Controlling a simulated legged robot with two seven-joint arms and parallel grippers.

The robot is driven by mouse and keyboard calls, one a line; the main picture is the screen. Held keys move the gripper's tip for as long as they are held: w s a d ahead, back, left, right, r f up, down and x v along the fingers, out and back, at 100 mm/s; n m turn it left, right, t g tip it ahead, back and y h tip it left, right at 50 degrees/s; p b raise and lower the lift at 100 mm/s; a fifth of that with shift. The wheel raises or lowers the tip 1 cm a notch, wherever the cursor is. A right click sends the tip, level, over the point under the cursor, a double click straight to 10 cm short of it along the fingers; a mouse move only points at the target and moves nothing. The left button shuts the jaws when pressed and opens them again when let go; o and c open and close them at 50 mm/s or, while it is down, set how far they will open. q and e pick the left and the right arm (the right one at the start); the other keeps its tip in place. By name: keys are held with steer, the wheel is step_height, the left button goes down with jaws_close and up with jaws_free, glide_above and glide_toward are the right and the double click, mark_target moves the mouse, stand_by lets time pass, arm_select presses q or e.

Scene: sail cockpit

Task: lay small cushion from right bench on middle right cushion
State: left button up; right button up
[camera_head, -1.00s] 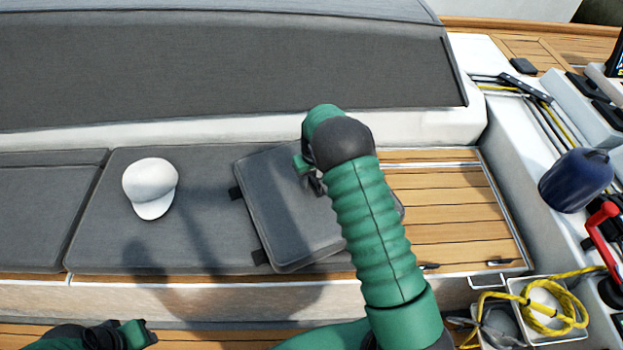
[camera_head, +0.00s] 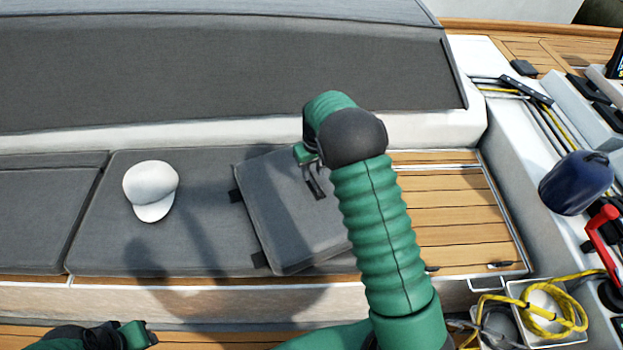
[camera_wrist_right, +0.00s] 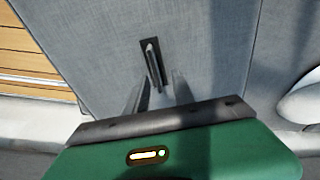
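The small grey cushion (camera_head: 290,225) lies flat and turned at an angle on the right end of the middle right cushion (camera_head: 205,240). Its right part is hidden behind my right arm, so I cannot tell how far it reaches over the wood. My right gripper (camera_head: 313,168) is above the small cushion, by its dark strap (camera_wrist_right: 151,62). In the right wrist view the fingers of my right gripper (camera_wrist_right: 160,92) are apart, with the strap just ahead of them and the cushion (camera_wrist_right: 95,45) below. My left gripper (camera_head: 148,334) is at the bottom left; its fingers are unclear.
A white cap (camera_head: 151,190) sits on the middle right cushion, left of the small cushion. Bare wooden bench slats (camera_head: 455,220) lie to the right. A blue fender (camera_head: 577,183), a red handle (camera_head: 600,230) and yellow rope (camera_head: 545,315) are at the far right.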

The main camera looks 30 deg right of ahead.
step_height(320, 180, up, 5)
steer(key=s+a+n, duration=0.1)
steer(key=s+a, duration=0.7)
steer(key=s, duration=0.3)
steer(key=s+a+r+t, duration=0.1)
steer(key=s+a, duration=0.7)
steer(key=s, duration=0.3)
steer(key=shift+a+r+n, duration=0.15)
steer(key=shift+a+n, duration=0.1)
steer(key=shift+n, duration=0.15)
steer(key=shift+s, duration=0.15)
